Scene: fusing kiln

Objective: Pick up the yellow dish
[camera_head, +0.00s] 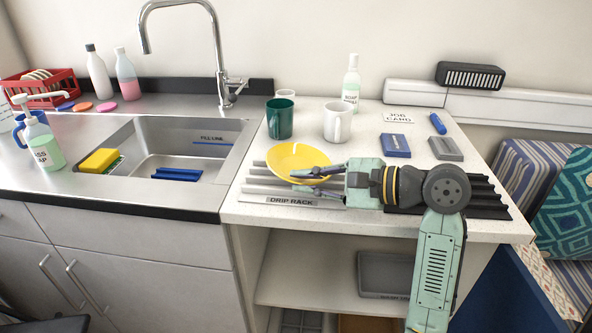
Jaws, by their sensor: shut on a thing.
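The yellow dish (297,157) is a round, shallow plate. It is tilted over the left part of the grey drip rack (262,190) on the white counter. My gripper (318,181) reaches in from the right and is shut on the dish's near right rim. Its fingers cover part of that rim. I cannot tell whether the dish still touches the rack.
Behind the dish stand a green cup (280,119), a white mug (337,122) and a soap bottle (351,83). A blue box (396,146) and a grey box (445,149) lie to the right. The sink (150,136) with a tall tap (222,60) is left.

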